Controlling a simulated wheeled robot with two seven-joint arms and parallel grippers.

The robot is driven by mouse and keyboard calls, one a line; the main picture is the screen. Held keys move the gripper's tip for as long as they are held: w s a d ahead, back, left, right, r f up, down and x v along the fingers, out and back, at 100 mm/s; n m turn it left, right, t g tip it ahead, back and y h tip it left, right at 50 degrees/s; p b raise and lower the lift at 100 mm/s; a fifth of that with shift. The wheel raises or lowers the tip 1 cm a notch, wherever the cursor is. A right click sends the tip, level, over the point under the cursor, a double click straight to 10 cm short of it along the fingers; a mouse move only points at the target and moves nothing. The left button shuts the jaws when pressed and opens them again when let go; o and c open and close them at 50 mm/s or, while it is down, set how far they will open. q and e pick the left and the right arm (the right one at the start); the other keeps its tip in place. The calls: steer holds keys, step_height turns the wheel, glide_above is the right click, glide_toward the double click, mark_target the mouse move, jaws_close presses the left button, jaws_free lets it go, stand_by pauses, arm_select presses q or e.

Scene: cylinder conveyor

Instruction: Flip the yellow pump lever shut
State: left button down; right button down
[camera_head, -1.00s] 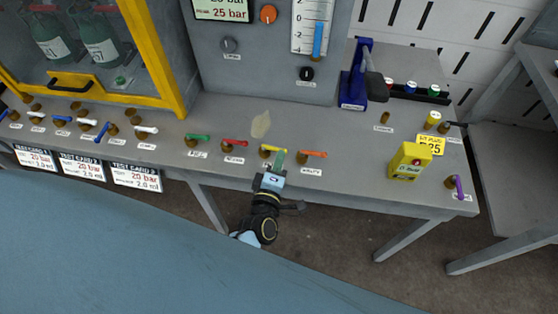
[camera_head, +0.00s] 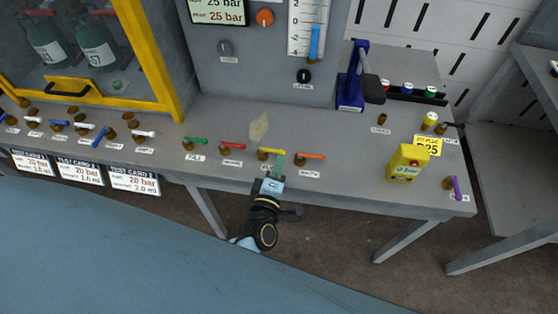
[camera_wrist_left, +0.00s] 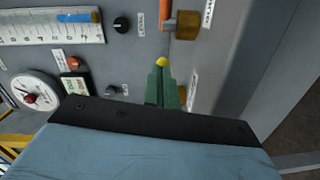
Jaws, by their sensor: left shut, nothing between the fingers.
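The yellow lever (camera_head: 270,152) sits on a brass valve at the front edge of the grey bench, between the red lever (camera_head: 232,146) and the orange lever (camera_head: 312,156). It lies sideways, its free end to the right. My left gripper (camera_head: 278,161) is at that end, its green fingers shut with nothing between them. In the left wrist view the fingers (camera_wrist_left: 162,84) point at a yellow tip (camera_wrist_left: 161,62), and they hide the rest of the lever. I cannot tell whether they touch it. My right gripper is in neither view.
The green lever (camera_head: 195,140) is further left on the same edge. A yellow gauge box (camera_head: 407,163) and a purple lever (camera_head: 456,188) are to the right. A blue hand press (camera_head: 353,80) and a yellow-framed cabinet (camera_head: 150,60) stand behind.

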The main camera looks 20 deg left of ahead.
arm_select(q)
steer(key=s+d, duration=0.1)
steer(key=s, duration=1.1)
steer(key=shift+d+r, duration=0.25)
steer(key=shift+r, duration=0.1)
steer(key=s+f+m+g+h, duration=0.2)
steer(key=s+f+m+g, duration=0.3)
steer(key=f, duration=0.6)
steer(key=s+f+m+g+h, duration=0.2)
steer(key=s+f+m, duration=0.2)
steer(key=f+m, duration=0.5)
steer(key=s+a+f+m+g+y, duration=0.1)
steer(key=s+a+f+m+g, duration=0.1)
steer(key=s+a+f+g, duration=0.2)
steer(key=s+a+f+m+g, duration=0.3)
steer(key=s+a+f+g, duration=0.2)
steer(key=s+f, duration=0.4)
steer(key=s+a, duration=0.1)
steer(key=s, duration=0.4)
steer(key=shift+a+f+m+y, duration=0.3)
steer(key=shift+a+f+y, duration=0.05)
steer(key=shift+f+y, duration=0.05)
